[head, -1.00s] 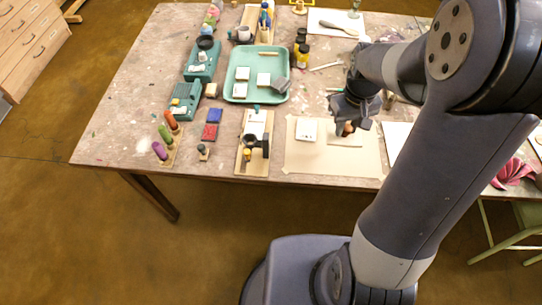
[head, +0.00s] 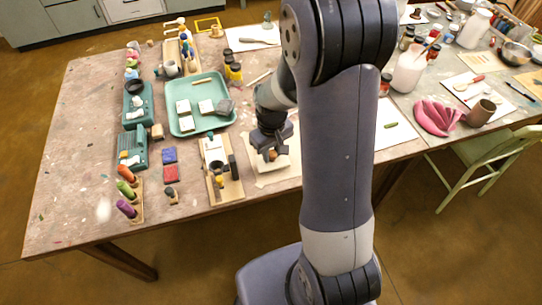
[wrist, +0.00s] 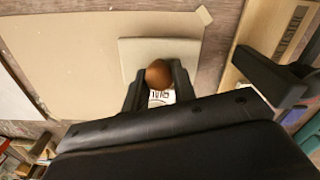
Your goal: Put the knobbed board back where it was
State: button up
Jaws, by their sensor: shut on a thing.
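The knobbed board is a pale, flat square (wrist: 135,55) with a round brown knob (wrist: 158,74) in the wrist view. My gripper (wrist: 158,80) is shut on the knob, one dark finger on each side. In the head view my gripper (head: 271,151) is low over the left part of the tan paper sheet, with the pale board (head: 285,163) partly hidden under it. A white patch with dark marks (wrist: 161,97) shows between the fingers. I cannot tell whether the board touches what is beneath it.
A wooden board with a black block (head: 233,165) stands just left of the paper (wrist: 75,50). A teal tray (head: 220,122) with pale tiles is behind it. My arm hides much of the table to the right.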

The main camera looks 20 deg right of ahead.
aim_at(271, 152)
jog(key=shift+f, duration=1.15)
jog(key=shift+f, duration=0.1)
jog(key=shift+f, duration=0.15)
jog(key=o, duration=0.8)
notch_tip(271, 152, up, 13)
jog(key=shift+f+p, duration=0.2)
jog(key=shift+p, duration=0.1)
